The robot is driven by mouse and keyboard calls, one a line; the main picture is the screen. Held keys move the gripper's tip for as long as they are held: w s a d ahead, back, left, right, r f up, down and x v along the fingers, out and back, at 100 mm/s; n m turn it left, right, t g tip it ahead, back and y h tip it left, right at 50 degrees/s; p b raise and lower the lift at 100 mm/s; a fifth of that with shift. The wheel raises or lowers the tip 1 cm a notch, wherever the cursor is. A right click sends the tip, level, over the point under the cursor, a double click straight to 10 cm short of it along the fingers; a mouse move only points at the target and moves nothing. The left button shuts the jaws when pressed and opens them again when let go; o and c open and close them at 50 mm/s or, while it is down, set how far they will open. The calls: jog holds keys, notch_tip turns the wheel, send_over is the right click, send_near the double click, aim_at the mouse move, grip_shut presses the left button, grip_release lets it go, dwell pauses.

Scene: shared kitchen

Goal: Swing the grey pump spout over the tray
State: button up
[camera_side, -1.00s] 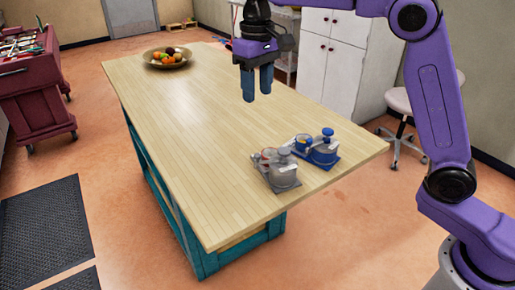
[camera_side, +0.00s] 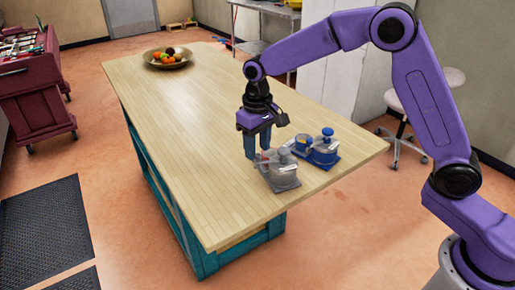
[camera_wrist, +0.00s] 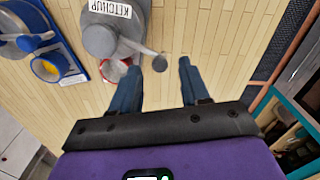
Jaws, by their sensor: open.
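The grey pump (camera_side: 282,168) stands on a grey base near the table's right end; its KETCHUP label shows in the wrist view (camera_wrist: 100,42). Its grey spout (camera_wrist: 138,47) sticks out sideways and ends in a round tip. A small dish with a red rim (camera_wrist: 107,76) sits beside the pump, and the spout tip lies outside it. I cannot tell whether this dish is the tray. My gripper (camera_side: 257,157) points down, open, just left of the pump. In the wrist view the spout tip appears between my fingertips (camera_wrist: 160,63); contact cannot be told.
A blue pump (camera_side: 324,146) on a blue base stands close behind the grey one, with a blue cup (camera_wrist: 47,68). A fruit bowl (camera_side: 167,63) is at the table's far end. The wooden table top (camera_side: 190,135) is clear between them.

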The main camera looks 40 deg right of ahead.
jog(key=shift+f, duration=0.65)
grip_shut()
jog(key=shift+w, duration=0.15)
jog(key=w+d+m, duration=0.3)
jog(key=d+m, duration=0.4)
jog(key=m, duration=0.8)
jog(key=shift+w+d, duration=0.3)
